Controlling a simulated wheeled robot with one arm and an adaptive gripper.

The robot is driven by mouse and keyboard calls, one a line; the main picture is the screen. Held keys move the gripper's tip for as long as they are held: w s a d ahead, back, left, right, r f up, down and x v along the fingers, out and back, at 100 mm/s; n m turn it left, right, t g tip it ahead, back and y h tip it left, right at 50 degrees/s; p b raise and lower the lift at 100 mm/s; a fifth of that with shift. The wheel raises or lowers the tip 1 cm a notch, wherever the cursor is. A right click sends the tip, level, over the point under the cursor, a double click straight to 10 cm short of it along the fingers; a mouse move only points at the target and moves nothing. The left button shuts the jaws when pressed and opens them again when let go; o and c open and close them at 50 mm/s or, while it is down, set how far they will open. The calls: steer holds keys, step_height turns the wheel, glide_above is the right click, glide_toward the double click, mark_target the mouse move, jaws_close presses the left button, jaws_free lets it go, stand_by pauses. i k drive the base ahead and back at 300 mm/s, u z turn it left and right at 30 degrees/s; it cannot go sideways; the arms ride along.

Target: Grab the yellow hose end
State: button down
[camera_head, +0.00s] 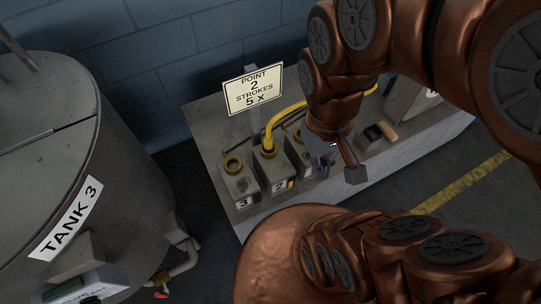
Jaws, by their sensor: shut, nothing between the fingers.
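The yellow hose (284,115) arches up from the grey block marked 2 (270,171) and passes behind my arm. Its visible end (268,147) sits at the top of that block, at a yellow collar. My gripper (323,168) hangs below the copper wrist, to the right of this end and apart from it in the picture. Its fingers are small and dark here; they look shut and hold nothing. A short piece of yellow hose shows again to the right of my wrist; the stretch between is hidden.
A block marked 3 (241,186) with an open yellow ring stands left of block 2. The grey bench (215,135) carries a sign (253,90) reading "POINT 2 STROKES 5 X". Tank 3 (120,160) stands at left. Floor with a yellow line (460,185) lies at right.

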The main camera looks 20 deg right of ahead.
mark_target(268, 141)
steer(key=z, duration=0.9)
steer(key=k, duration=1.1)
steer(key=u, duration=1.8)
